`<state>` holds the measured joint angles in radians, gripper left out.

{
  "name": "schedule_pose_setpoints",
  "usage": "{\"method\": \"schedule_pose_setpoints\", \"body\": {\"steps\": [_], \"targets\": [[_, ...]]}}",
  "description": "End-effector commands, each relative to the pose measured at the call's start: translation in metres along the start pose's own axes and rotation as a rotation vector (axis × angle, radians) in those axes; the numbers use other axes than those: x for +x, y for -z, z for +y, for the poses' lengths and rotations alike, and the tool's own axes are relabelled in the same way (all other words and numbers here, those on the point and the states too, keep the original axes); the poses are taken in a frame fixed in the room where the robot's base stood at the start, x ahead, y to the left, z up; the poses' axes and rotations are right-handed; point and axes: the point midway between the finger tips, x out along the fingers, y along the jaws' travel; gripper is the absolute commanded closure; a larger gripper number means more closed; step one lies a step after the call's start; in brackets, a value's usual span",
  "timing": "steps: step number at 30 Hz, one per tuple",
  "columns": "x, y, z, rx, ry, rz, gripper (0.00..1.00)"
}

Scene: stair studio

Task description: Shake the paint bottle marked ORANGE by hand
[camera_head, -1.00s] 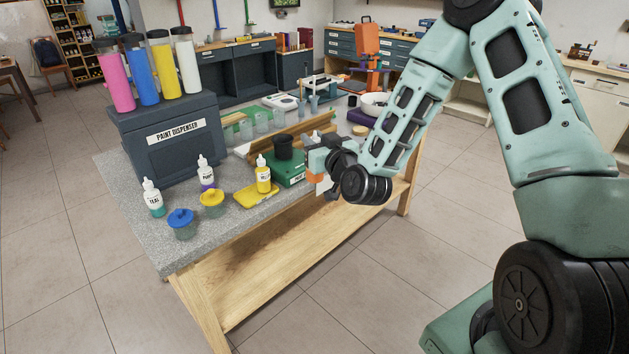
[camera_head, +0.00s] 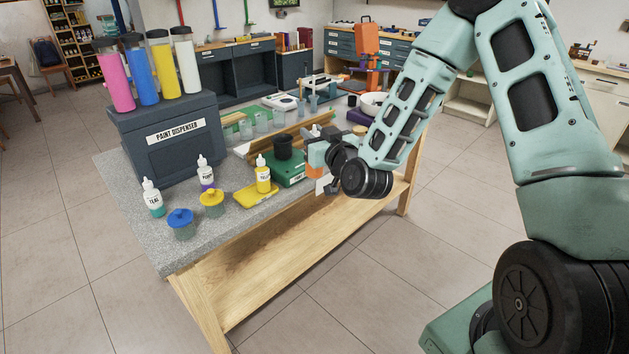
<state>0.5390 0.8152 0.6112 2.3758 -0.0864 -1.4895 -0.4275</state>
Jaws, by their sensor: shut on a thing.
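My gripper (camera_head: 319,167) is at the front edge of the workbench, right of the green box. It is shut on a small bottle (camera_head: 321,185) with an orange part and a white part showing below the jaws. Most of this bottle is hidden by the gripper, and its label cannot be read. It is held in the air beside the bench edge.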

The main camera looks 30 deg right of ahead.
Motion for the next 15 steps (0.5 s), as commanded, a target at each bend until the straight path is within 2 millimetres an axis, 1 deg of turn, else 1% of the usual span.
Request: {"method": "schedule_pose_setpoints", "body": {"steps": [1,3,5,6,7,8,9,12,14,15], "targets": [[-0.001,-0.030,0.000,0.010,-0.002,-0.019,1.00],[-0.002,-0.058,-0.001,0.011,-0.002,-0.020,1.00],[-0.001,-0.072,0.000,0.008,-0.002,-0.014,1.00],[-0.001,-0.072,0.000,0.005,0.000,-0.008,1.00],[-0.001,-0.067,0.000,0.002,0.000,-0.003,1.00],[0.000,-0.055,0.000,-0.001,0.002,0.002,1.00],[0.000,-0.034,-0.001,-0.005,0.002,0.008,1.00],[0.000,0.000,0.000,-0.004,0.001,0.004,1.00],[-0.001,0.003,0.000,0.000,-0.001,-0.003,1.00],[-0.001,-0.006,0.001,0.004,-0.002,-0.010,1.00]]}}
